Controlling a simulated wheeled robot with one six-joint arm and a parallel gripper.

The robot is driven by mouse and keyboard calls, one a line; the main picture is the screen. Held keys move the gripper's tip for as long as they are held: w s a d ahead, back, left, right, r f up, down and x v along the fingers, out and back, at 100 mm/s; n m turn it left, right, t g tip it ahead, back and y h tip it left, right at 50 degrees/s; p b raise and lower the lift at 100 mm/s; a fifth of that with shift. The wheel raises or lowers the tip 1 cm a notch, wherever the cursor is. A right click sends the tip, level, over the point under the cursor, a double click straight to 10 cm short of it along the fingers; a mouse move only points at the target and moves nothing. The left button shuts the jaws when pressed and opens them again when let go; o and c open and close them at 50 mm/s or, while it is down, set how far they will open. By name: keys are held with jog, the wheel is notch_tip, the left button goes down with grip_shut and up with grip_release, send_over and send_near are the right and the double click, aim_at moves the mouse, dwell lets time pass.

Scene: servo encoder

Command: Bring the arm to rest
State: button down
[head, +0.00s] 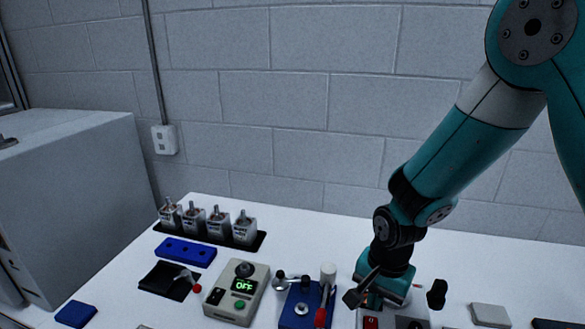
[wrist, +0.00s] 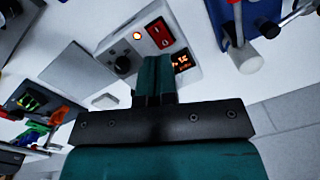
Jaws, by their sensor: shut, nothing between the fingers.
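My gripper (head: 375,298) is at the lower right of the head view, pointing down just over a light grey device box (head: 424,312). Its two teal fingers show closed together in the wrist view (wrist: 154,68), with nothing between them. Beyond the fingertips, the wrist view shows the box face with a red rocker switch (wrist: 158,33), a lit orange lamp, a dark knob (wrist: 122,65) and a lit display (wrist: 181,62). Whether the fingertips touch the box cannot be told. The arm is bent, coming down from the upper right.
Left of my gripper stand a blue lever fixture (head: 299,309) and a grey box (head: 237,294) reading OFF. Several metal servos (head: 194,221) sit in a black tray behind a blue block (head: 185,252). A grey cabinet (head: 75,190) is far left. The back right tabletop is clear.

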jog(key=s+a+r+n+y+b, duration=0.3)
jog(key=s+r+n+b, duration=0.2)
jog(key=s+r+n, duration=0.9)
jog(key=s+n, duration=0.1)
jog(key=s, duration=0.2)
jog(key=shift+s+a+r+y, duration=0.2)
jog(key=shift+s+y, duration=0.1)
jog(key=shift+s, duration=0.05)
